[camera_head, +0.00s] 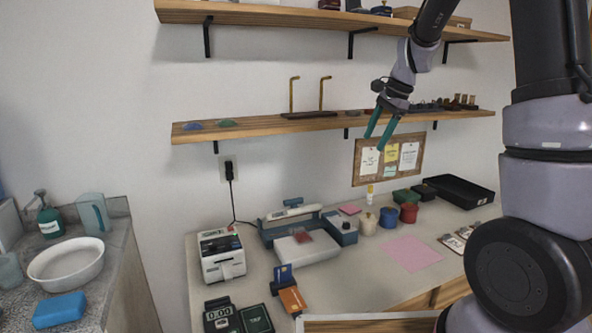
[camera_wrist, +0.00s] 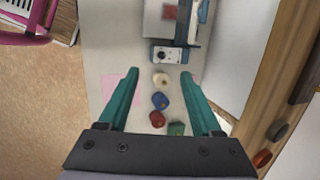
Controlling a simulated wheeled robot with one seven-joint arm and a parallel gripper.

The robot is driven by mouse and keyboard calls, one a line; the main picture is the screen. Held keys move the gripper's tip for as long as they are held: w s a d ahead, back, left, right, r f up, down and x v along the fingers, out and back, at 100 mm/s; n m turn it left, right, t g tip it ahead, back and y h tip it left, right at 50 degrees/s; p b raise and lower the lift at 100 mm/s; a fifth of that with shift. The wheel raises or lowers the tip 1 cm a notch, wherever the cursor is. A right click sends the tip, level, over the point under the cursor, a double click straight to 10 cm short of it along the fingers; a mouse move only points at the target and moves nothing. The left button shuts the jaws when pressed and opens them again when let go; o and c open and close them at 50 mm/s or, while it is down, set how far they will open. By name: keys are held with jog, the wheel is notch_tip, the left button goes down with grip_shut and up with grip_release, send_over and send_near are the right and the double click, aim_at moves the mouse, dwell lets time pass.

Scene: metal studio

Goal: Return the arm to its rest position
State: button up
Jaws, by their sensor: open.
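My gripper (camera_head: 381,126) hangs from my raised arm in front of the lower wall shelf, its two teal fingers pointing down. The fingers are apart, with nothing between them. In the wrist view my gripper (camera_wrist: 160,78) looks down from above at the worktable, with its fingers spread on either side of the small jars far below. My arm comes in from the upper right of the head view, and its thick links cover the right side.
The lower shelf (camera_head: 270,128) runs beside my gripper; the wrist view shows a shelf (camera_wrist: 285,85) close on the right. The worktable (camera_head: 345,280) holds a white printer (camera_head: 221,255), several jars and a black tray (camera_head: 458,190). A sink counter (camera_head: 120,255) stands left.

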jog(key=s+d+r+n+t, duration=0.1)
jog(key=s+r+n, duration=0.3)
jog(key=s, duration=0.8)
jog(key=s+d+r+n+t+h, duration=0.1)
jog(key=s+r+n+t, duration=0.3)
jog(key=s, duration=0.9)
notch_tip(320, 180, up, 3)
jog(key=shift+s+n, duration=0.3)
jog(key=shift+n, duration=0.3)
